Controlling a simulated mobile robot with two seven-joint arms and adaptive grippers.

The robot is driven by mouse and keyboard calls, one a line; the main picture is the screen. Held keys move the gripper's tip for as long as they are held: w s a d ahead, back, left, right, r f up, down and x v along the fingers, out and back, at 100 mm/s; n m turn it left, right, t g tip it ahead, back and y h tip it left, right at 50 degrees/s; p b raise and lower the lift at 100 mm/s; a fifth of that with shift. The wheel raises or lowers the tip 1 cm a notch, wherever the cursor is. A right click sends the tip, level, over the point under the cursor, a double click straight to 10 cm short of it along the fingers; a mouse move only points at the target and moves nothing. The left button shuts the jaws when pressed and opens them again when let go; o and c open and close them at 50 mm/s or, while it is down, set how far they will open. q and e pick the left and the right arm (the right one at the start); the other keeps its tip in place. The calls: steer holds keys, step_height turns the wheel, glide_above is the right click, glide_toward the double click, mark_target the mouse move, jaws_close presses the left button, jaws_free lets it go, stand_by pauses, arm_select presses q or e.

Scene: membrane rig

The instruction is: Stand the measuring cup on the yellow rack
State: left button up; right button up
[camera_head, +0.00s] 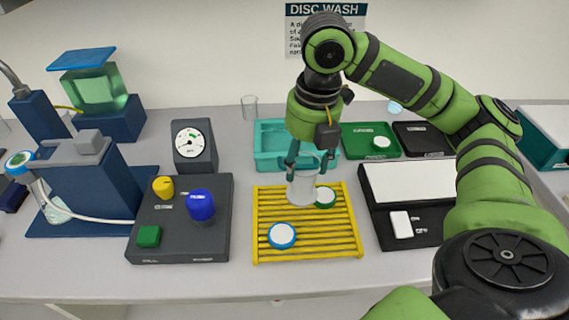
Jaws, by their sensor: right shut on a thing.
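The yellow rack (275,245) is a slatted tray near the front middle of the bench. My right gripper (304,172) points down over the rack's far part and is shut on a clear, whitish measuring cup (302,188). The cup is upright. I cannot tell whether its base touches the slats or is just above them. A blue-rimmed white disc (282,235) lies on the rack in front of the cup. A green-rimmed disc (325,196) lies on the rack just right of the cup. My left gripper is not in view.
A dark control box (180,220) with coloured knobs stands left of the rack. A black-framed white panel (408,183) is to the right. A teal tray (268,158) is behind the rack, with a green tray (360,141) beside it. The rack's front right is clear.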

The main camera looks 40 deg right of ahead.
steer(key=w+a+f+p, duration=0.1)
steer(key=w+f, duration=0.5)
steer(key=f, duration=0.1)
steer(key=shift+a+f+p, duration=0.2)
steer(key=shift+f+p, duration=0.15)
steer(key=shift+f, duration=0.05)
steer(key=shift+f, duration=0.1)
steer(key=o, duration=1.2)
steer(key=shift+c, duration=0.2)
step_height(320, 180, up, 12)
steer(key=shift+s+d+b, duration=0.3)
steer(key=shift+s, duration=0.05)
